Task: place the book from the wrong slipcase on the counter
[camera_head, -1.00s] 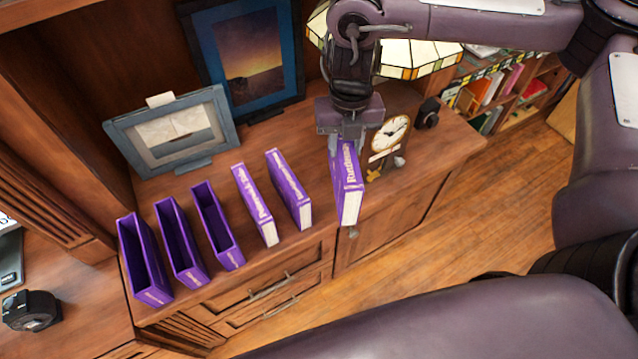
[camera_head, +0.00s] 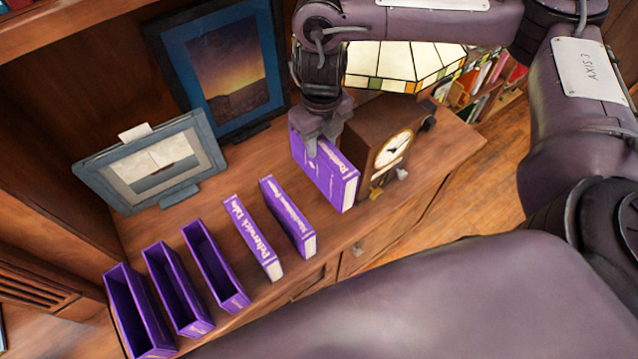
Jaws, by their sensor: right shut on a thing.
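My right gripper (camera_head: 318,140) is shut on the top edge of a purple book (camera_head: 322,172). The book is upright, near the counter's (camera_head: 365,232) right part, just left of the clock. I cannot tell whether its bottom touches the counter. Two more purple books stand to its left, one at the middle (camera_head: 289,218) and one farther left (camera_head: 252,238). Three open, empty-looking purple slipcases stand left of these: the right one (camera_head: 215,265), the middle one (camera_head: 178,288) and the left one (camera_head: 139,312). My left gripper is not in view.
A wooden clock (camera_head: 378,144) stands close to the right of the held book, with a stained-glass lamp (camera_head: 402,66) behind it. Two framed pictures, a small grey one (camera_head: 152,165) and a blue one (camera_head: 219,65), stand at the back. Bare counter lies behind the standing books.

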